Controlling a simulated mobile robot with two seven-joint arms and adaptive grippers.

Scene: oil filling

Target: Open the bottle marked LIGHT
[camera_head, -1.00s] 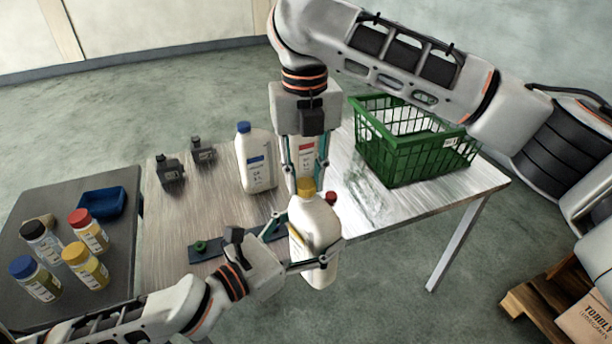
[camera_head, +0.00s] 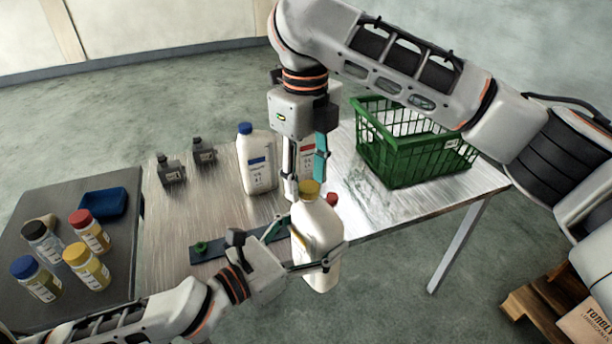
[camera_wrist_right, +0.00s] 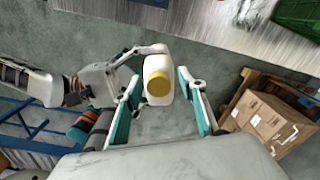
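A white bottle with a yellow cap (camera_head: 322,228) is upright, off the front edge of the table. My left gripper (camera_head: 316,242) is shut around its body. My right gripper (camera_head: 306,176) points down from above, its fingers apart just over the yellow cap (camera_head: 309,187). In the right wrist view, the cap (camera_wrist_right: 158,85) lies between the open fingers of my right gripper (camera_wrist_right: 160,112), with gaps on both sides. I cannot read the word LIGHT on any bottle. The held bottle's label is not visible.
A green basket (camera_head: 415,160) is at right. Several small jars (camera_head: 89,268) and a blue tray (camera_head: 102,203) are on the dark left table.

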